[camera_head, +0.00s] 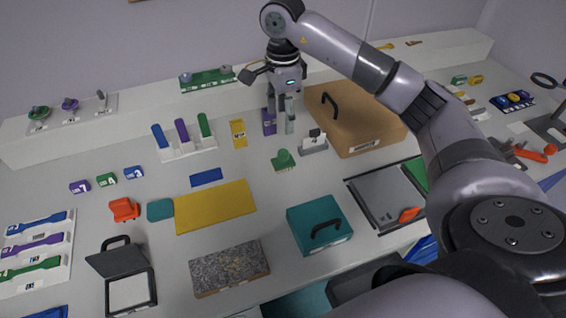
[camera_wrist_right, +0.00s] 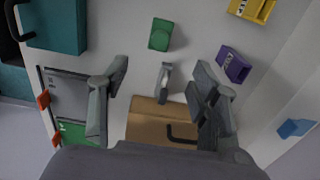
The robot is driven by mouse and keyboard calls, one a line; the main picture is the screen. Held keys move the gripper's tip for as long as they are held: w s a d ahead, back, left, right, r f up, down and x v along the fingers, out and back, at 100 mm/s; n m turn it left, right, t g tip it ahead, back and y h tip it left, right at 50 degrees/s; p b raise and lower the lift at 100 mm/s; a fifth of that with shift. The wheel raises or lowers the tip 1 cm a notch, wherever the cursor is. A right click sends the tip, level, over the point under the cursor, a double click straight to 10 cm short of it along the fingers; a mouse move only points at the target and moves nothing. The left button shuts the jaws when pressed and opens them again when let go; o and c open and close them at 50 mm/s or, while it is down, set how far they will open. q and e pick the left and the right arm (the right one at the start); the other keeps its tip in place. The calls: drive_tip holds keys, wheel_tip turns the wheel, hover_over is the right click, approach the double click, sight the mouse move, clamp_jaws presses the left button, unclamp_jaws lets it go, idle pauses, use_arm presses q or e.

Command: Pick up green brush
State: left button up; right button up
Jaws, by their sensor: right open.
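A small green piece (camera_head: 284,160), which looks like the green brush, sits on the white table in the middle of the head view. It also shows near the top centre of the right wrist view (camera_wrist_right: 160,34). My right gripper (camera_head: 281,118) is above the back of the table, behind the green piece and apart from it. In the right wrist view its fingers (camera_wrist_right: 162,80) are spread wide with nothing held between them. My left gripper is not in view.
A purple block (camera_head: 268,122) and yellow block (camera_head: 239,133) stand near the gripper. A small grey-and-white device (camera_head: 314,143) is right of the green piece, before a cardboard box (camera_head: 362,118). A rack (camera_head: 185,143) stands left.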

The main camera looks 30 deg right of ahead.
sight(283, 152)
wheel_tip(283, 152, down, 9)
drive_tip(key=shift+f+p, duration=0.1)
drive_tip(key=shift+p, duration=0.85)
wheel_tip(283, 152, down, 5)
drive_tip(key=shift+r+p, duration=0.2)
drive_tip(key=shift+p, duration=0.9)
drive_tip(key=shift+f, duration=0.45)
drive_tip(key=c, duration=1.3)
drive_tip(key=shift+o, duration=0.2)
drive_tip(key=shift+r, duration=0.1)
